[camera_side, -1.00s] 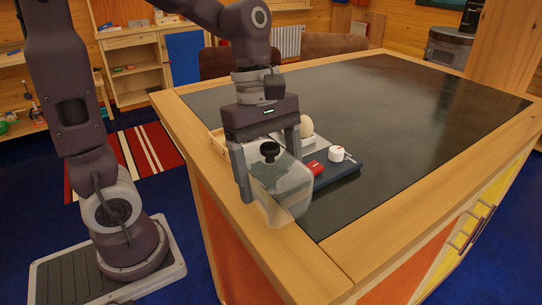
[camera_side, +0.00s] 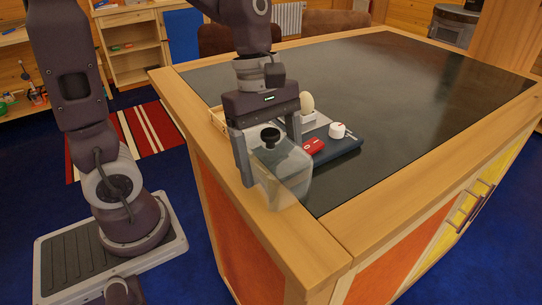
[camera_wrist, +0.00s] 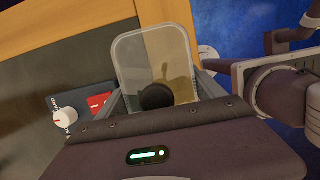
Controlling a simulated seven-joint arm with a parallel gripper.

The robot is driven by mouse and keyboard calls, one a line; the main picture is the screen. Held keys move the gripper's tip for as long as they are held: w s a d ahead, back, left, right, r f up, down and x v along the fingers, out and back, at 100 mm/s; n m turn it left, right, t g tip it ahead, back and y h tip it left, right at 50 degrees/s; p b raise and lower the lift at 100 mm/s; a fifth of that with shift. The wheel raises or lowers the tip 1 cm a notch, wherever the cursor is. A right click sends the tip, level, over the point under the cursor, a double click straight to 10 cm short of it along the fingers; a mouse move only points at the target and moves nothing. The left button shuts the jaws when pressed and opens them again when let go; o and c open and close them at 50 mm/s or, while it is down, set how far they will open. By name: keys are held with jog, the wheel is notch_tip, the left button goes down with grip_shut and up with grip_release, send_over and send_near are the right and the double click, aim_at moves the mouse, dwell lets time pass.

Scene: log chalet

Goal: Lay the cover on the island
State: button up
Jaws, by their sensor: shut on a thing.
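The cover (camera_side: 284,178) is a clear, rounded box shape with a black knob (camera_side: 269,136) on top. My gripper (camera_side: 268,160) is shut on it, with one finger on each side. The wrist view also shows the cover (camera_wrist: 150,52) and its knob (camera_wrist: 155,97) between my fingers. The cover hangs at the near left corner of the island (camera_side: 400,85), over the wooden rim and part of the dark top. I cannot tell whether its lower edge touches the surface.
A wooden tray edge (camera_side: 216,118) shows behind my gripper. The far dark top is clear.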

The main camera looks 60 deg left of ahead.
aim_at(266, 128)
jog(key=shift+f, duration=0.15)
jog(key=o, duration=1.6)
jog(key=v, duration=0.6)
jog(key=shift+a+r, duration=0.1)
jog(key=shift+r, duration=0.25)
jog(key=shift+s+r+m, duration=0.35)
jog(key=shift+s+m, duration=0.05)
jog(key=shift+m, duration=0.3)
jog(key=s+a+m+t+y, duration=0.2)
jog(key=s+m+t, duration=0.3)
jog(key=m, duration=1.1)
jog(key=s+f, duration=0.1)
jog(key=s, duration=0.2)
jog(key=shift+s+a+m+t+y, duration=0.2)
jog(key=shift+s+m+t+y, duration=0.1)
jog(key=shift+y, duration=0.1)
